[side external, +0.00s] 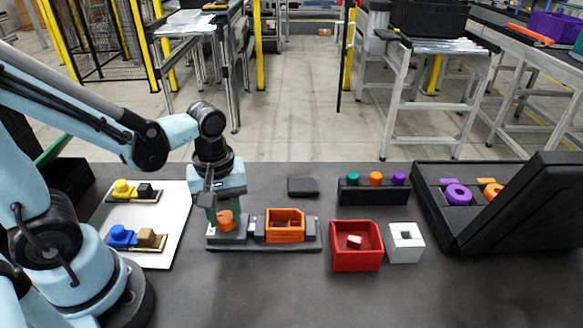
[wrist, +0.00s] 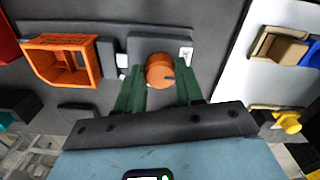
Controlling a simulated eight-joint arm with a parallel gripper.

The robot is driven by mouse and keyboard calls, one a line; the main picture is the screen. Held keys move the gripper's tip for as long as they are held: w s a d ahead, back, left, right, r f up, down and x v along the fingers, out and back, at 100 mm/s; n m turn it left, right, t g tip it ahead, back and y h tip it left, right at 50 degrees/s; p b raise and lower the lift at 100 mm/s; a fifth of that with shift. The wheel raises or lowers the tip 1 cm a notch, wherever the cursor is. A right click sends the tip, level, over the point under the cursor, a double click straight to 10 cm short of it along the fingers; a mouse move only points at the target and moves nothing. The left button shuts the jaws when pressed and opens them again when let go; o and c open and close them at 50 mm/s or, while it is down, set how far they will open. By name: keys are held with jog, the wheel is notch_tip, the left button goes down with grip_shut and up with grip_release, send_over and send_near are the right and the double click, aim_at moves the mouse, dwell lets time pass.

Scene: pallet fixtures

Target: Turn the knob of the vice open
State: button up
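The vice (side external: 258,246) is a dark grey fixture on the table. Its round orange knob (side external: 226,219) is at the left end; in the wrist view the knob (wrist: 160,71) has a dark mark on its face. An orange open box (side external: 285,225) sits between the vice's jaws, and also shows in the wrist view (wrist: 48,64). My gripper (side external: 224,213) points down over the knob. Its green fingers stand on either side of the knob in the wrist view (wrist: 160,82), apparently with small gaps. The gripper looks open. Contact with the knob is not clearly visible.
A white board (side external: 165,222) with yellow, black, blue and tan blocks lies to the left. A red bin (side external: 356,258), a white block (side external: 405,242), a rack of coloured knobs (side external: 374,191) and a black case (side external: 465,230) stand to the right. The front table area is clear.

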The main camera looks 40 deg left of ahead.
jog(key=c, duration=0.4)
jog(key=shift+m, duration=0.4)
jog(key=m, duration=0.3)
jog(key=shift+m, duration=0.3)
jog(key=m, duration=0.3)
jog(key=shift+s+a+m, duration=0.1)
jog(key=shift+m, duration=0.2)
jog(key=m, duration=0.5)
jog(key=shift+a, duration=0.1)
jog(key=shift+m, duration=2.5)
jog(key=shift+o, duration=0.2)
